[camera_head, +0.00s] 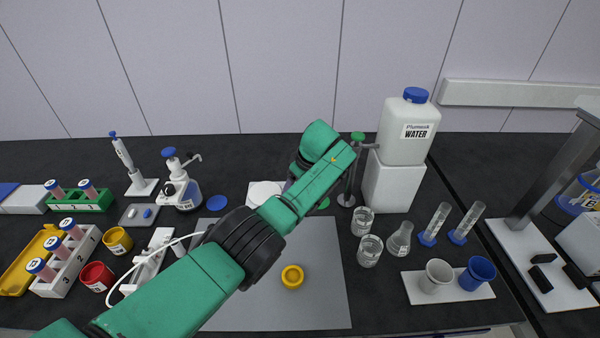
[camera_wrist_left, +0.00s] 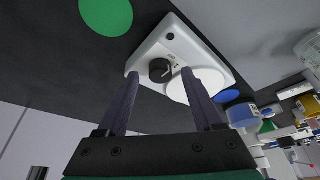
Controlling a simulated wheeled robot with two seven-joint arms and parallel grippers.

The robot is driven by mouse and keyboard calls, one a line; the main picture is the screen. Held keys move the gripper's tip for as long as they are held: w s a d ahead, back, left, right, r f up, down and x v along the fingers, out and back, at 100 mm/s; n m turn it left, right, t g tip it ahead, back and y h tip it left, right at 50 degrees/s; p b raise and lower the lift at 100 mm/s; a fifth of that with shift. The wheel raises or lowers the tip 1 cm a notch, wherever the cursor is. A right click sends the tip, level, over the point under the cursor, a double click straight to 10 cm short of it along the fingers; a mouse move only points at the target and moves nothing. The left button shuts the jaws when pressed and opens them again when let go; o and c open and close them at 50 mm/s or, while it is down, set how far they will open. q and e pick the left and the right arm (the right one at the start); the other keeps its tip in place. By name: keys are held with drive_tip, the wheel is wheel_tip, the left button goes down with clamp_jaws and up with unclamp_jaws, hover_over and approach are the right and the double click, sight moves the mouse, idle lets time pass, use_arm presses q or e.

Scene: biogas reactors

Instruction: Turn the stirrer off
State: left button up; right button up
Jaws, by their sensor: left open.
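The stirrer (camera_wrist_left: 203,50) is a white box with a round white plate (camera_wrist_left: 208,86) and a black knob (camera_wrist_left: 160,70) on its front panel. In the head view the stirrer (camera_head: 262,192) shows only partly, behind my left arm, and its knob is hidden. My left gripper (camera_wrist_left: 160,74) is open, and in the left wrist view its two dark fingers point at the stirrer with the knob between their tips in the picture. I cannot tell whether they touch the knob. My arm hides this gripper in the head view. My right gripper is not in view.
The water container (camera_head: 404,130) stands on a white block right of my arm. Glass beakers (camera_head: 369,250) and a flask (camera_head: 399,240) stand in front of it. A yellow ring-like piece (camera_head: 292,277) lies on the grey mat (camera_head: 325,300). A dispenser bottle (camera_head: 180,190) stands left of the stirrer.

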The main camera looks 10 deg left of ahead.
use_arm(q)
drive_tip(key=b+v, duration=0.1)
drive_tip(key=v, duration=1.2)
drive_tip(key=shift+r+b, duration=0.3)
drive_tip(key=shift+s+d, duration=0.1)
drive_tip(key=shift+s, duration=0.05)
